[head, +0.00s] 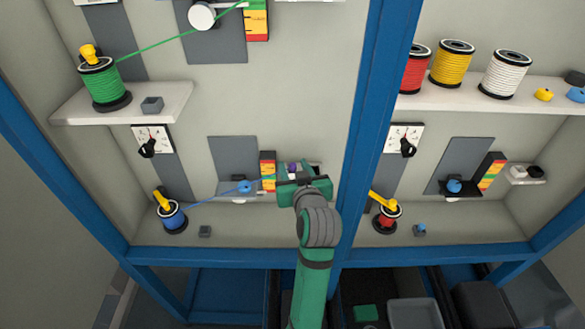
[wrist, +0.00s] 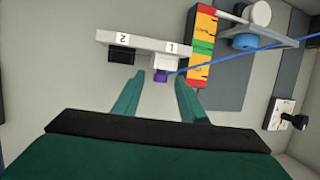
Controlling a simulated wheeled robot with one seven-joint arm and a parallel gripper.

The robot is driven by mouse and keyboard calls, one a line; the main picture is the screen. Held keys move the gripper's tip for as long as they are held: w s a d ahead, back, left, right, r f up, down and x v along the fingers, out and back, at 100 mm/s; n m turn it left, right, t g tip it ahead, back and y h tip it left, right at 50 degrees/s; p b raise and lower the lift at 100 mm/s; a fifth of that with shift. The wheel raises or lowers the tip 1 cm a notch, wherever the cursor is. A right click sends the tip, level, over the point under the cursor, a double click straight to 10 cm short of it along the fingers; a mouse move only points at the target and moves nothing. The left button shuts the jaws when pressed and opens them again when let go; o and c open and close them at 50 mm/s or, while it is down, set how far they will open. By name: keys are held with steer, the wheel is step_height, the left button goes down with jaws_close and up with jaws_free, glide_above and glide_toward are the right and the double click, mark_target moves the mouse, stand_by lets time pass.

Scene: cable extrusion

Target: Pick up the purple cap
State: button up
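The purple cap (wrist: 161,75) sits at the slot marked 1 of a small white shelf (wrist: 147,45), beside a black piece (wrist: 121,54) at slot 2. In the head view the purple cap (head: 292,168) is a small spot just above my gripper. My gripper (wrist: 160,82) is open, with its two green fingers apart and nothing between them. The fingertips reach toward the cap, one to each side of it in the wrist picture; I cannot tell how far away they are. In the head view my gripper (head: 297,175) is in front of the lower left bay and partly hides the shelf.
The red, yellow and green gauge (wrist: 201,50) stands close to the fingers. A blue frame post (head: 362,120) rises right of my arm.

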jaws_close()
steer(key=shift+r, duration=0.1)
